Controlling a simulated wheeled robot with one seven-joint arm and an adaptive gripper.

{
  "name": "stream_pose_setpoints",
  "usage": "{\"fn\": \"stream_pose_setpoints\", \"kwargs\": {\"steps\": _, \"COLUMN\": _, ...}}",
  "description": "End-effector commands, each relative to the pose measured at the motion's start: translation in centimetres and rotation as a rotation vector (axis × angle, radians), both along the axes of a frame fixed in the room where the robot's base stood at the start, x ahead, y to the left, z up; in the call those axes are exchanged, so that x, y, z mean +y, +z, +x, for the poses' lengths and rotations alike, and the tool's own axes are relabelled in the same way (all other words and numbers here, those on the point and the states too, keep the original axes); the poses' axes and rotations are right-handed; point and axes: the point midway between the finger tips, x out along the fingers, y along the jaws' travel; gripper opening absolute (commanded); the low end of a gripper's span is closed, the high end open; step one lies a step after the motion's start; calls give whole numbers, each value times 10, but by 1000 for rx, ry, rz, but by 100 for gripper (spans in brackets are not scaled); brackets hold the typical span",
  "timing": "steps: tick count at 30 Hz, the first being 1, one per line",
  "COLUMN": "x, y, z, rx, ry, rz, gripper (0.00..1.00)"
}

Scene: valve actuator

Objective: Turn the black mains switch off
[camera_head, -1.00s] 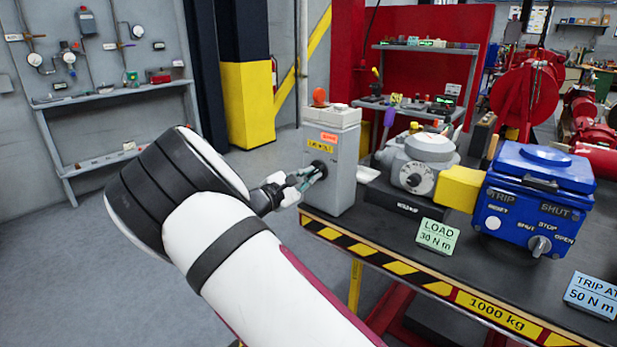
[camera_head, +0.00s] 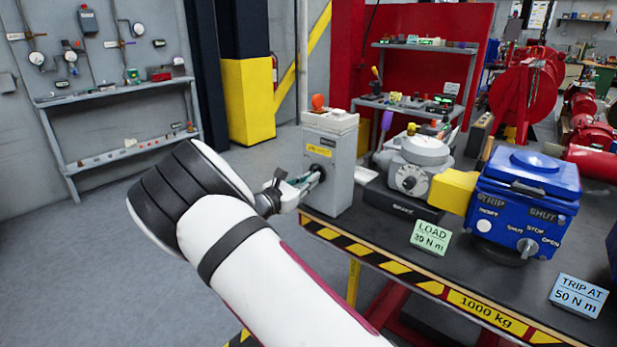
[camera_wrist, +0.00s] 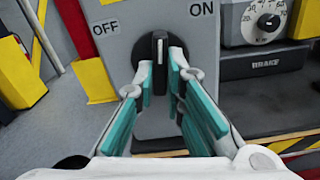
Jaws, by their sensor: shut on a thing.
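The black mains switch (camera_wrist: 160,62) is a rotary knob on the front of a grey box (camera_head: 337,185). In the wrist view its white mark points straight up, between the OFF label (camera_wrist: 107,28) at left and the ON label (camera_wrist: 202,9) at right. My gripper (camera_wrist: 160,85), with teal finger pads, is shut on the knob, one finger on each side. In the head view, my gripper (camera_head: 309,181) reaches the box from the left, and the knob (camera_head: 319,171) is partly hidden by the fingers.
The box stands at the left end of a dark bench (camera_head: 385,234) with a striped edge. Right of it are a grey unit with a dial (camera_head: 410,180), a yellow block (camera_head: 452,191) and a blue actuator (camera_head: 525,205). Open floor lies left.

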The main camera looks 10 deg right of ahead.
Motion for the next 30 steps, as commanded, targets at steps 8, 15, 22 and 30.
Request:
{"fn": "stream_pose_setpoints", "kwargs": {"steps": 8, "x": -1, "y": 0, "z": -2, "rx": 213, "ry": 0, "rz": -154, "gripper": 0}}
{"fn": "stream_pose_setpoints", "kwargs": {"steps": 15, "x": -1, "y": 0, "z": -3, "rx": 398, "ry": 0, "rz": -288, "gripper": 0}}
{"fn": "stream_pose_setpoints", "kwargs": {"steps": 22, "x": -2, "y": 0, "z": -3, "rx": 563, "ry": 0, "rz": -408, "gripper": 0}}
{"fn": "stream_pose_setpoints", "kwargs": {"steps": 30, "x": -2, "y": 0, "z": -4, "rx": 708, "ry": 1, "rz": -512, "gripper": 0}}
